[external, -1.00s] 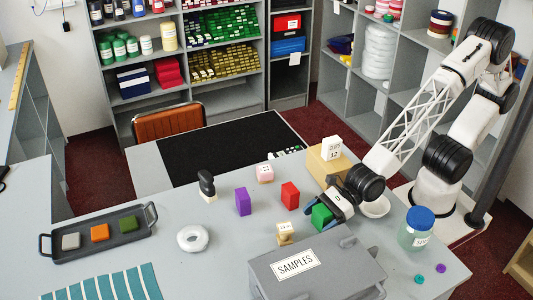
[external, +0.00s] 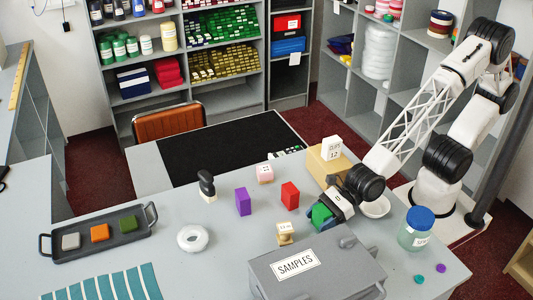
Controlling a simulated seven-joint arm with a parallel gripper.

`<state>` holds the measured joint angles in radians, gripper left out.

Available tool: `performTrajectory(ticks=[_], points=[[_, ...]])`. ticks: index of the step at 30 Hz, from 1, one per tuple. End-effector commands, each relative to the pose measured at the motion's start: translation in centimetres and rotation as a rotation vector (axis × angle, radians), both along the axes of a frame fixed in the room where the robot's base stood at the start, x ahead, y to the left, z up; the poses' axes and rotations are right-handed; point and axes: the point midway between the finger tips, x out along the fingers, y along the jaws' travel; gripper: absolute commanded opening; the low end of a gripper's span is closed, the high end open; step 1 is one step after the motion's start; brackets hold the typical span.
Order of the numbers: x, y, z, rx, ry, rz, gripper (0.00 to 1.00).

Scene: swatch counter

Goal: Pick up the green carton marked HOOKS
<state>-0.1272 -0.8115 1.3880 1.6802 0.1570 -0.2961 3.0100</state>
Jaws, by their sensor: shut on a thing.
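The green carton (external: 320,213) stands on the grey counter just behind the SAMPLES case. No HOOKS lettering can be made out on it from this side. My gripper (external: 323,217) reaches down from the right and is shut on the green carton, with its fingers covering part of it. The carton seems to be at counter height; I cannot tell whether it is clear of the surface.
The grey SAMPLES case (external: 315,272) lies close in front. A red block (external: 290,195), a purple block (external: 243,201) and a small tan block (external: 285,233) stand to the left. A tan box (external: 322,167) is behind, a white bowl (external: 376,207) and a blue-lidded jar (external: 416,230) right.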

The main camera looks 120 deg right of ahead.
Motion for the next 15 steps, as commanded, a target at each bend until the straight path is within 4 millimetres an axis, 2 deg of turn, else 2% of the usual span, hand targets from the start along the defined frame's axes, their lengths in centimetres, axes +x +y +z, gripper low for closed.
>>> performTrajectory(ticks=[8, 15], points=[[0.0, 0.0, 1.1, 0.000, -0.001, 0.000, 0.21], [0.0, 0.0, 4.1, 0.000, -0.003, 0.000, 0.21]])
